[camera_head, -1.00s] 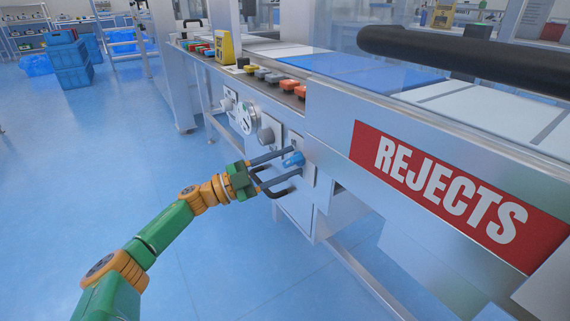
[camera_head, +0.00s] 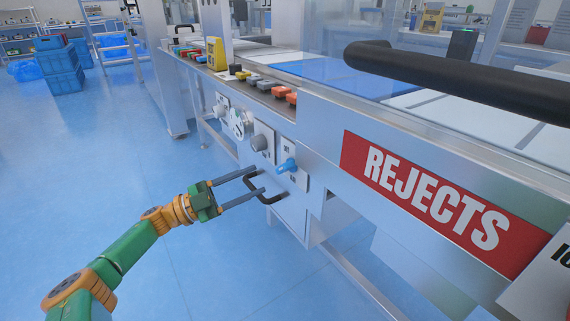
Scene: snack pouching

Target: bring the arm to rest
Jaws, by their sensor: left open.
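My left gripper (camera_head: 258,180) is open and empty, with two dark parallel fingers pointing right toward the machine's front panel. My green and orange left arm reaches in from the lower left. A blue knob (camera_head: 286,165) on the panel is to the right of the fingertips, with a visible gap between. A black handle (camera_head: 266,192) on the cabinet below overlaps the fingers in the picture; I cannot tell whether they touch. My right gripper is out of view.
A red REJECTS sign (camera_head: 430,200) is on the right, below a thick black bar (camera_head: 450,76). Blue crates (camera_head: 58,66) stand far left. The blue floor (camera_head: 110,150) left of the machine is clear.

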